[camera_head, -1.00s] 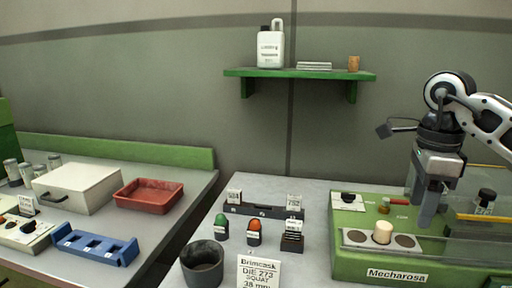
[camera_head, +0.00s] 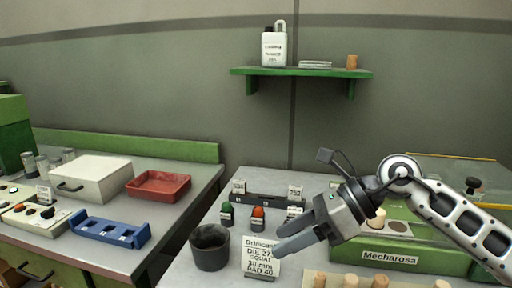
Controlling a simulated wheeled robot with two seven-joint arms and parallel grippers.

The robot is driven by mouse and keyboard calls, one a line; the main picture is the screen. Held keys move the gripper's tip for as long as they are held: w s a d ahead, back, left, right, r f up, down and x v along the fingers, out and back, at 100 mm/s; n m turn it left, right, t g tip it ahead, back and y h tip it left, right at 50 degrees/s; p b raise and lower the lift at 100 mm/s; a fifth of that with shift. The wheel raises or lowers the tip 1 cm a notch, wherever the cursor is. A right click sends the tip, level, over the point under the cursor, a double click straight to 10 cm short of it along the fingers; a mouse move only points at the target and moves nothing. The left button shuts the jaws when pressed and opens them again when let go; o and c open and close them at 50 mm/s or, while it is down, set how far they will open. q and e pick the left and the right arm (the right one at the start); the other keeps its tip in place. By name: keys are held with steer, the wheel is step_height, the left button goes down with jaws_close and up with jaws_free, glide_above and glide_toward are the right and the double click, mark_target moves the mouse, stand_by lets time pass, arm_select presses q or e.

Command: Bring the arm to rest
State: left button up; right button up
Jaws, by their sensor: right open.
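My right gripper (camera_head: 290,234) reaches in from the right in the head view, tilted toward the left. Its two fingers are apart with nothing between them. It hangs in front of the green Mecharosa machine (camera_head: 398,243) and near the white label card (camera_head: 260,258), partly covering the card's right side. A pale cork stopper (camera_head: 377,219) stands on the machine, partly hidden by my gripper. My left gripper is not in view.
A dark cup (camera_head: 209,250) stands left of the card. Several corks (camera_head: 350,281) show at the bottom edge. A blue rack (camera_head: 108,231), red tray (camera_head: 158,186) and white box (camera_head: 92,178) are on the left bench. A green shelf (camera_head: 300,73) is on the wall.

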steer(key=s+a+r+m+t+y, duration=0.2)
steer(key=s+a+r+m+y, duration=0.1)
steer(key=a+r+m+y, duration=0.3)
steer(key=w+d+r+m+t+y, duration=0.2)
steer(key=w+d+m+t, duration=0.1)
steer(key=m+t, duration=0.8)
steer(key=w+d+f+m+t+h, duration=0.1)
steer(key=d+f+m+t+h, duration=0.2)
steer(key=d+f+m+h, duration=0.6)
steer(key=w+d+f+m+t+h, duration=0.1)
steer(key=d+f+m+t+h, duration=0.15)
steer(key=m+h, duration=0.7)
steer(key=s+d+f+m+g+h, duration=0.1)
steer(key=s+d+f+m+g, duration=0.3)
steer(key=f, duration=0.3)
steer(key=s+d+f+m+g, duration=0.1)
steer(key=s+f+m+g, duration=0.2)
steer(key=s+f+m, duration=0.25)
steer(key=s+d+f+m+g, duration=0.1)
steer(key=s+f+m+g, duration=0.1)
steer(key=s+f+g, duration=0.45)
steer(key=s+f+m+g, duration=0.1)
steer(key=s+f, duration=0.2)
steer(key=s, duration=0.6)
steer(key=w+a+f+t+y, duration=0.3)
steer(key=w+a+f+t, duration=0.2)
steer(key=w+f+t, duration=0.1)
steer(key=shift+w+a+f, duration=0.25)
steer(key=shift+f, duration=0.05)
